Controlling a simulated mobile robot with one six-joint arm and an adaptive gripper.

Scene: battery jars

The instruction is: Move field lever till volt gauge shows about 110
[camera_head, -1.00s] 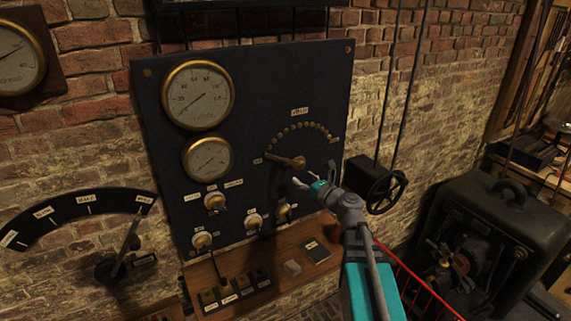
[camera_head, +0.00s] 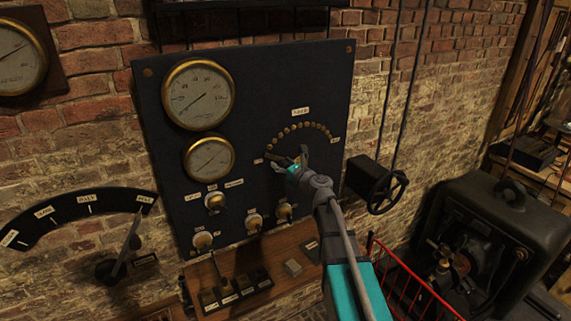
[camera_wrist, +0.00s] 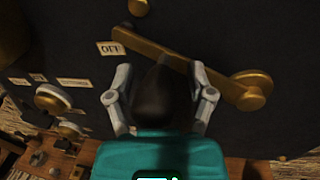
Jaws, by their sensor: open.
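The brass field lever (camera_wrist: 225,85) points left, its tip beside the OFF label (camera_wrist: 110,48) in the wrist view. Its dark handle knob (camera_wrist: 160,97) sits between my gripper's (camera_wrist: 160,76) two fingers, which are apart on either side of it; I cannot tell whether they touch. In the head view, my gripper (camera_head: 290,163) is at the lever and hides part of it. The larger upper gauge (camera_head: 198,95) and the smaller lower gauge (camera_head: 208,158) are on the dark panel (camera_head: 255,80). The upper needle points down-left; I cannot read which gauge is for volts.
An arc of brass contact studs (camera_head: 300,127) rises above the lever. Several knob switches, one a brass knob (camera_head: 215,202), are below the gauges. A black handwheel (camera_head: 387,192) is right of the panel. A wooden shelf (camera_head: 285,247) runs underneath.

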